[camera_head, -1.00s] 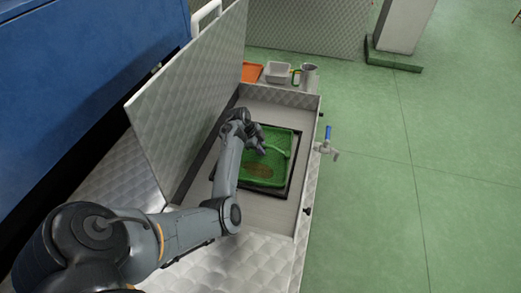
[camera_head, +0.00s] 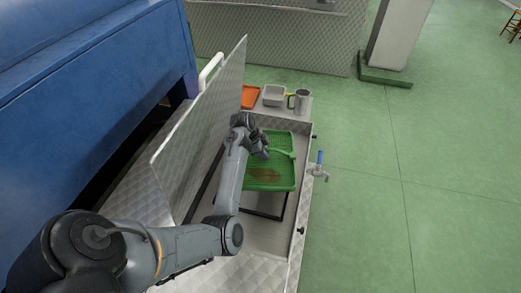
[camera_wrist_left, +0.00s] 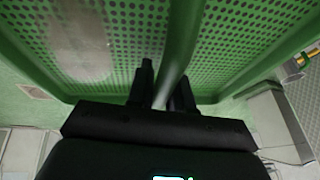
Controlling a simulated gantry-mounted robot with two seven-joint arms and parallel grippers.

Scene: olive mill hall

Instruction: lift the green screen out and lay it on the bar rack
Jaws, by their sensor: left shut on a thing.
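The green screen (camera_head: 268,177) is a shallow perforated tray with a raised handle and a brownish patch on its floor. My left gripper (camera_head: 262,150) is at the handle, over the screen's far part. In the left wrist view, its dark fingers (camera_wrist_left: 163,92) are shut on the green handle bar (camera_wrist_left: 183,45), and the perforated floor of the screen (camera_wrist_left: 130,35) fills the upper picture. The screen is raised above a dark rectangular frame (camera_head: 262,214) in the metal trough, whose near edge shows below it. I cannot identify the bar rack. My right gripper is not in view.
A tilted metal lid (camera_head: 205,135) stands along the trough's left side. An orange tray (camera_head: 249,97), a grey tub (camera_head: 274,95) and a metal jug (camera_head: 301,101) stand at the far end. A blue-handled tap (camera_head: 319,168) juts from the right wall. Green floor lies open to the right.

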